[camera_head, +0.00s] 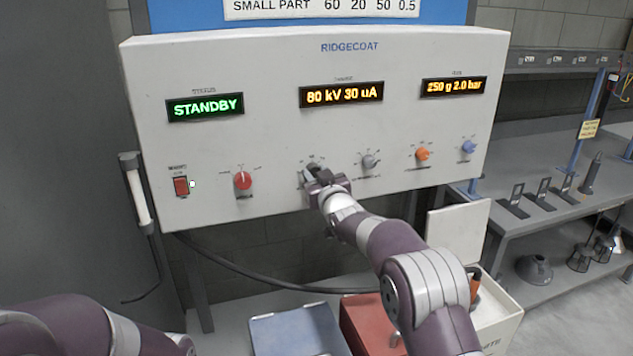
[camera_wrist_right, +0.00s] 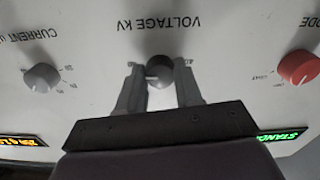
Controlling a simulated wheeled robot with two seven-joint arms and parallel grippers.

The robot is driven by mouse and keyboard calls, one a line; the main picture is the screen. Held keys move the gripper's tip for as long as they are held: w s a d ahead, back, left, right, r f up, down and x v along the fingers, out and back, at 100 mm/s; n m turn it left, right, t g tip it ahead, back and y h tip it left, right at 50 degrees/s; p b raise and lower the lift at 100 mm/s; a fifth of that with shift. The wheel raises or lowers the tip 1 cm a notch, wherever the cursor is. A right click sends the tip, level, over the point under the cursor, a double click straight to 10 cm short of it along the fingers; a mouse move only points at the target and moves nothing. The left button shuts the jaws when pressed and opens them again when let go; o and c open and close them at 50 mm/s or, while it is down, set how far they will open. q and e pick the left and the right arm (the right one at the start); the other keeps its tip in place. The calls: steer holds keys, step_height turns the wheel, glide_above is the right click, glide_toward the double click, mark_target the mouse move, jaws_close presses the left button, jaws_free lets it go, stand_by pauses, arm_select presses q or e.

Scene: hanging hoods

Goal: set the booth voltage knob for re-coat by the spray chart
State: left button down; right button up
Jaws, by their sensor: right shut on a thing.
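The booth panel (camera_head: 270,120) is a light box marked RIDGECOAT. My right gripper (camera_head: 314,172) is at its voltage knob and mostly hides it in the head view. In the right wrist view the dark grey knob (camera_wrist_right: 159,70), labelled VOLTAGE KV, sits between the fingers of my right gripper (camera_wrist_right: 158,82), which is shut on it. The middle display (camera_head: 341,94) reads 80 kV 30 uA. The spray chart (camera_head: 322,7) shows only its bottom row, SMALL PART 60 20 50 0.5; the rows above are cut off. My left gripper is out of view.
A red knob (camera_head: 243,180) is left of the gripper; grey (camera_head: 370,160), orange (camera_head: 422,154) and blue (camera_head: 468,147) knobs are to the right. A red switch (camera_head: 181,186) is at far left. The status display (camera_head: 205,107) reads STANDBY. Blue and red trays lie below the panel.

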steer(key=shift+n+b, duration=5.65)
steer(key=shift+n, duration=8.35)
steer(key=o, duration=1)
steer(key=shift+r, duration=0.1)
steer(key=shift+o, duration=0.2)
